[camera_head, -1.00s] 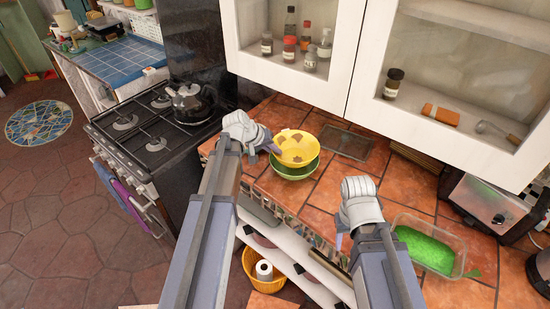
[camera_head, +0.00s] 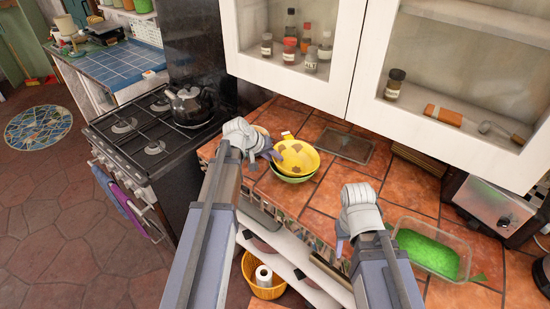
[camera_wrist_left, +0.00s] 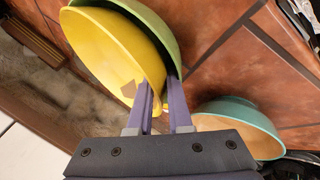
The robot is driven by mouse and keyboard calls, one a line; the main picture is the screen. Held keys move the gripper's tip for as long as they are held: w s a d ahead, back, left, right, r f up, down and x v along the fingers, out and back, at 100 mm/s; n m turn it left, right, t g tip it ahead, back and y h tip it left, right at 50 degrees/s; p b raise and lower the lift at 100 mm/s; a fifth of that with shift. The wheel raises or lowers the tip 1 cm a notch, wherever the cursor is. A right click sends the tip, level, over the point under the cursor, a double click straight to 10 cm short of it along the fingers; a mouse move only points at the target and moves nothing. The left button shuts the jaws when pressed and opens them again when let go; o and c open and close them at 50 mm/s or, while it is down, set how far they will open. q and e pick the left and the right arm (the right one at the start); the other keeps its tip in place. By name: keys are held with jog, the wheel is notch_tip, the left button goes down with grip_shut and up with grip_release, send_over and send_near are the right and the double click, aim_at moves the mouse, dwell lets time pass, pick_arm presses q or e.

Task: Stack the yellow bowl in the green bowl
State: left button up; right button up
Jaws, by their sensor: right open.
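The yellow bowl (camera_head: 298,157), with brown patches inside, sits tilted in the mouth of the green bowl (camera_head: 292,179) on the tiled counter. In the left wrist view the yellow bowl (camera_wrist_left: 115,55) overlaps the green bowl (camera_wrist_left: 160,28), whose rim shows beyond it. My left gripper (camera_head: 275,156) is at the yellow bowl's left rim; in the left wrist view its fingers (camera_wrist_left: 162,92) straddle that rim and appear shut on it. Whether the yellow bowl rests fully on the green one is hidden. My right gripper (camera_head: 340,246) is open and empty near the counter's front edge.
A teal bowl (camera_wrist_left: 245,122) stands close beside my left gripper. A dark tray (camera_head: 346,146) lies behind the bowls. A clear container with green contents (camera_head: 428,252) and a toaster (camera_head: 488,205) are at right. A stove with a kettle (camera_head: 190,104) is at left. Cabinets (camera_head: 290,75) hang above.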

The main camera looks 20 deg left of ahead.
pick_arm(q)
jog(key=shift+r, duration=0.1)
jog(key=shift+r+p, duration=0.3)
jog(key=shift+p, duration=0.1)
jog(key=shift+p+v, duration=5.05)
jog(key=shift+v, duration=1.15)
jog(key=s+d+f+m+g+y, duration=0.2)
jog(key=s+d+m+g+y, duration=0.1)
jog(key=s+d, duration=0.6)
jog(key=s+d+f+m+g+y, duration=0.2)
jog(key=s+d+m+g, duration=0.1)
jog(key=s+d, duration=0.6)
jog(key=d+m, duration=0.1)
jog(key=d, duration=0.2)
jog(key=shift+s+m+y, duration=0.3)
jog(key=shift+y, duration=0.1)
jog(key=shift+d+f, duration=0.1)
